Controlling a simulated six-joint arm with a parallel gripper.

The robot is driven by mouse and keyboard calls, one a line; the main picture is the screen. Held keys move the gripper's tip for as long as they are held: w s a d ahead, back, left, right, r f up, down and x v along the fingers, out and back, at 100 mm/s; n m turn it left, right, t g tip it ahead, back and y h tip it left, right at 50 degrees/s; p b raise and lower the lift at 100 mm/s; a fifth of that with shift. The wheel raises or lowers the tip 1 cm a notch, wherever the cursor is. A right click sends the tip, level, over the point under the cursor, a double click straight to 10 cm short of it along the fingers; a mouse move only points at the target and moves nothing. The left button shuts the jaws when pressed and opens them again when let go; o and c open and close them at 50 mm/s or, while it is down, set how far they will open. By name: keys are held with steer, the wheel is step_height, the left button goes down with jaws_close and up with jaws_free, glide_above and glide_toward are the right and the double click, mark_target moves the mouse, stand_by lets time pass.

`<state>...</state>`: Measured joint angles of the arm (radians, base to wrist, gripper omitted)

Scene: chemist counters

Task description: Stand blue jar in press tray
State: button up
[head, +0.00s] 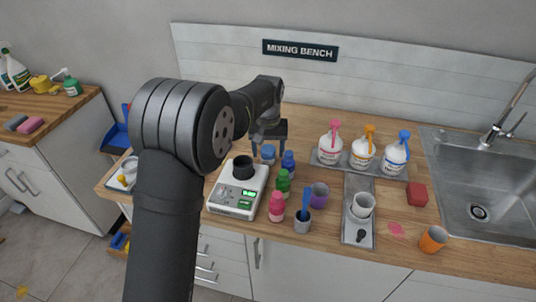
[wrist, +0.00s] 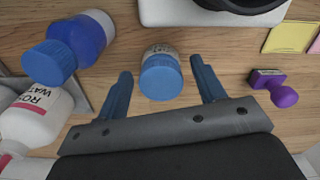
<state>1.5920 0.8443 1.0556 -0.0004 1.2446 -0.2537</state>
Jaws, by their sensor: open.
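A small jar with a blue lid (wrist: 161,80) and a pale label stands on the wooden counter between my gripper's fingers in the wrist view, with room on both sides. In the head view the blue jar (head: 268,154) shows just below my gripper (head: 269,138). My gripper (wrist: 160,85) is open and empty, its two blue fingers apart. A narrow grey tray (head: 352,190) on the counter to the right holds a white cup (head: 362,204) and a small dark-knobbed tool (head: 361,236). No label shows which tray is the press tray.
A blue bottle (wrist: 85,40) stands close beside the jar. Wash bottles occupy a back tray (head: 385,172). A purple stamp (wrist: 283,95) lies near one finger.

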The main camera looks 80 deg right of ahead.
steer(key=shift+o, duration=0.5)
step_height(320, 180, up, 10)
steer(key=a+r+h, duration=0.4)
steer(key=a+r, duration=0.1)
steer(key=a, duration=0.1)
steer(key=t, duration=0.1)
glide_toward(267, 150)
steer(key=x, duration=0.5)
steer(key=shift+f, duration=0.2)
steer(key=shift+d+x, duration=0.2)
steer(key=shift+x, duration=1.1)
steer(key=shift+d+x, duration=0.15)
steer(key=shift+x, duration=1.2)
steer(key=shift+r, duration=0.15)
steer(key=c, duration=1.2)
steer(key=shift+r, duration=0.1)
